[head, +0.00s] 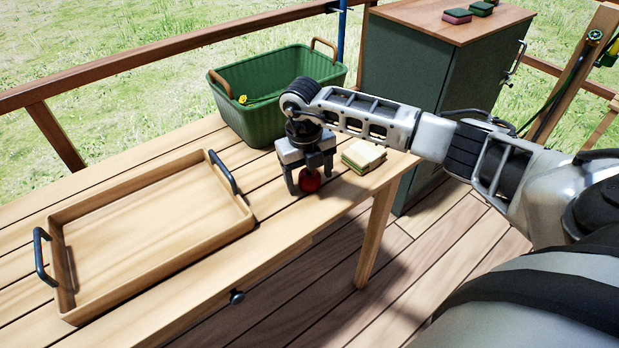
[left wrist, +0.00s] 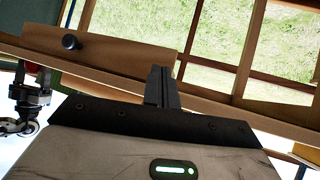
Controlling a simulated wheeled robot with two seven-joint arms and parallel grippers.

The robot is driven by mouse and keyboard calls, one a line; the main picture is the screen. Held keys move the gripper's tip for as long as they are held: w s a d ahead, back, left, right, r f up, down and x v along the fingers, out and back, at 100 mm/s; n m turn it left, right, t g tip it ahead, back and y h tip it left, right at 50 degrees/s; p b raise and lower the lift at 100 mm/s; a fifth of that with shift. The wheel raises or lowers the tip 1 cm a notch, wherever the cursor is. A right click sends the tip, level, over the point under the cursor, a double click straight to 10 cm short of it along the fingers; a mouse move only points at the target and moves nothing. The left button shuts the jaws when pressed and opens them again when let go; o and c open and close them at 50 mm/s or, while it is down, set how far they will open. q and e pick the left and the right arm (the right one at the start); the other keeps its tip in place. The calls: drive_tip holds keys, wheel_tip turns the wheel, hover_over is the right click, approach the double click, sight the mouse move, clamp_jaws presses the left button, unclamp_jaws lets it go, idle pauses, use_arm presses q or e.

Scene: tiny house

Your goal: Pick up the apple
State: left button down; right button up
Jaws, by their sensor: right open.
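The red apple (head: 309,181) is on the wooden table near its right end. My right gripper (head: 309,186) points down over it, open, with one finger on each side of the apple. I cannot tell whether the fingers touch it. The gripper hides the apple's upper part. In the left wrist view the right gripper (left wrist: 30,95) shows small at the left edge. My left gripper (left wrist: 160,85) shows from its own wrist camera, with dark finger parts in the middle; its opening cannot be made out. It does not show in the head view.
An empty wooden tray (head: 140,269) with dark handles lies on the left. A green cabinet (head: 408,72) stands behind the table's right end.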

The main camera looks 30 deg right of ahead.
drive_tip(key=c, duration=1.1)
